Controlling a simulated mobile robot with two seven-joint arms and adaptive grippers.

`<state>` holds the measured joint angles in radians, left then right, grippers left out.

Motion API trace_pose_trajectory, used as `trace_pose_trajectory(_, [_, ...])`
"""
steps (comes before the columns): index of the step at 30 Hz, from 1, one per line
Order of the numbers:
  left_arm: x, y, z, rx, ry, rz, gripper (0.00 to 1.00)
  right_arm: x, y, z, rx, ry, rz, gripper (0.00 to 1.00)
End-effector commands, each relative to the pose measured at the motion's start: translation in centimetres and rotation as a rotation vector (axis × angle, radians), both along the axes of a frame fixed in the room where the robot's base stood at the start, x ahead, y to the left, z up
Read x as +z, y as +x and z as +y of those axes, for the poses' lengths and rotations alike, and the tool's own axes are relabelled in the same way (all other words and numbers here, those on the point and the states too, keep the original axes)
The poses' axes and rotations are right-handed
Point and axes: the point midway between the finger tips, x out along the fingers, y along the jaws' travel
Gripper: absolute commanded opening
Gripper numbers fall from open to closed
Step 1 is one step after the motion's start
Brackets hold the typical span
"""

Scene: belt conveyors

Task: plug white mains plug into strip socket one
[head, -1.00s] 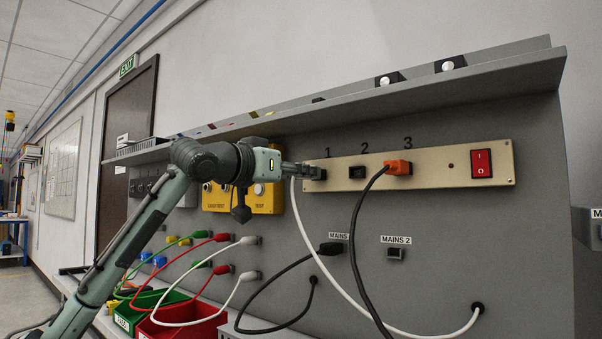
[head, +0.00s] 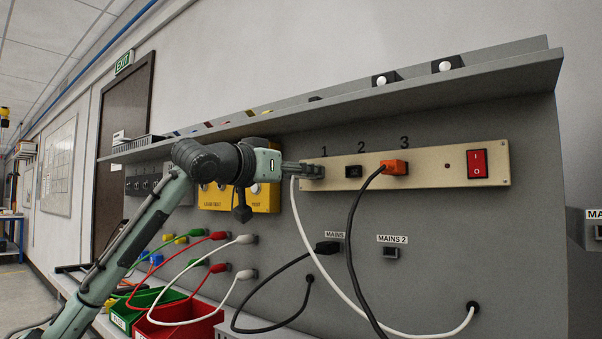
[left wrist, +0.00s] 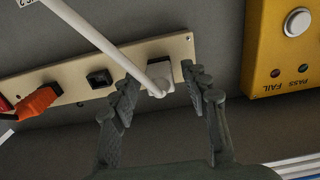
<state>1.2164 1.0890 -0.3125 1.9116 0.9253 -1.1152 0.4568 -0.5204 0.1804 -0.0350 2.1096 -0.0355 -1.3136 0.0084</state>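The cream power strip (head: 440,168) runs along the grey panel, its sockets numbered 1 to 3. In the left wrist view, the white mains plug (left wrist: 160,72) sits against the strip (left wrist: 70,82) at socket one. Its white cable (head: 335,270) hangs down from there in the head view. How deep the plug is seated cannot be told. My left gripper (head: 318,171) is at socket one. In the left wrist view it (left wrist: 160,84) is open, one finger on each side of the plug with gaps showing. My right gripper is not in view.
Socket two (head: 354,172) is empty. An orange plug (head: 395,167) with a black cable fills socket three, left of a red rocker switch (head: 477,164). A shelf (head: 420,93) overhangs the strip. A yellow tester box (head: 265,199) stands close by on the left.

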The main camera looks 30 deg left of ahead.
Motion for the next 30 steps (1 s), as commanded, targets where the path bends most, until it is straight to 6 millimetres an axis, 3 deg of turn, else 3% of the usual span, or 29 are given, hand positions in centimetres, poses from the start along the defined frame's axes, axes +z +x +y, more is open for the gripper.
trace_pose_trajectory(11, [0.0, -0.5, 0.2, 0.002, 0.001, 0.001, 0.49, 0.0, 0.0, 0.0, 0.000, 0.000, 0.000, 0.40])
trace_pose_trajectory(14, [0.0, -1.8, 0.3, 0.004, 0.002, 0.000, 0.49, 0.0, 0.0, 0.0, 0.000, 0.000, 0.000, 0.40])
trace_pose_trajectory(24, [-0.2, -9.3, 0.8, 0.005, 0.009, 0.004, 0.49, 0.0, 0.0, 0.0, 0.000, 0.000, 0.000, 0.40])
trace_pose_trajectory(30, [-0.2, -10.9, 0.9, 0.000, -0.003, 0.004, 0.49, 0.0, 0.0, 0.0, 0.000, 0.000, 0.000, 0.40])
